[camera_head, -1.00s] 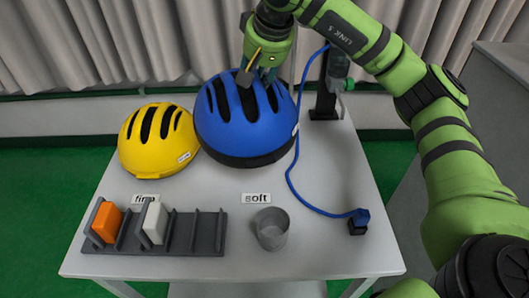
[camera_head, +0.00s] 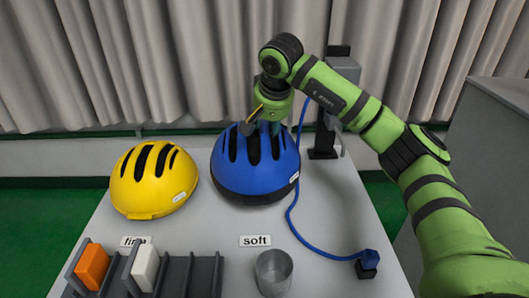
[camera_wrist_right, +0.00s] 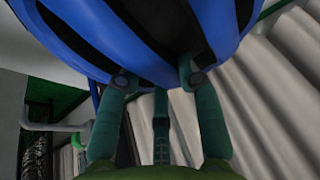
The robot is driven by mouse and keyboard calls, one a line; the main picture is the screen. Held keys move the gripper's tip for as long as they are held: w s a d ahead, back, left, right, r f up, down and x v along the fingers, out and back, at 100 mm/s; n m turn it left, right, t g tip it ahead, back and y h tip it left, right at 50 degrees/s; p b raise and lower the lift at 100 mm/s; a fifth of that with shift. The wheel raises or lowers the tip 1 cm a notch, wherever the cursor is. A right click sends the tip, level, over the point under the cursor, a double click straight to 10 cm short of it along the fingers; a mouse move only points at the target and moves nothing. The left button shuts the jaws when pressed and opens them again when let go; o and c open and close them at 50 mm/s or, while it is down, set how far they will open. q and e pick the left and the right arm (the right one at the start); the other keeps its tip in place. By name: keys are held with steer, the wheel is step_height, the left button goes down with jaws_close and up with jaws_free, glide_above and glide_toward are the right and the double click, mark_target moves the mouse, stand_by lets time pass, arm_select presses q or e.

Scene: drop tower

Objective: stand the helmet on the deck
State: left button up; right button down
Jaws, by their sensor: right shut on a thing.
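The blue helmet (camera_head: 232,178) is dome up with dark vents, over the back middle of the grey table, right of the yellow helmet (camera_head: 128,190). My right gripper (camera_head: 262,125) is shut on the blue helmet at its top rear. My left gripper is not in view.
A black post (camera_head: 324,135) stands at the back right. A blue cable (camera_head: 295,222) runs to a small plug block (camera_head: 368,262). A grey cup (camera_head: 273,272) and a rack (camera_head: 178,272) with orange and white blocks are in front. The right tabletop is mostly clear.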

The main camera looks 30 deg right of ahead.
step_height(320, 180, down, 5)
steer(key=shift+a+r, duration=0.1)
steer(key=c, duration=0.8)
jaws_free()
steer(key=shift+p, duration=0.3)
steer(key=shift+c, duration=0.2)
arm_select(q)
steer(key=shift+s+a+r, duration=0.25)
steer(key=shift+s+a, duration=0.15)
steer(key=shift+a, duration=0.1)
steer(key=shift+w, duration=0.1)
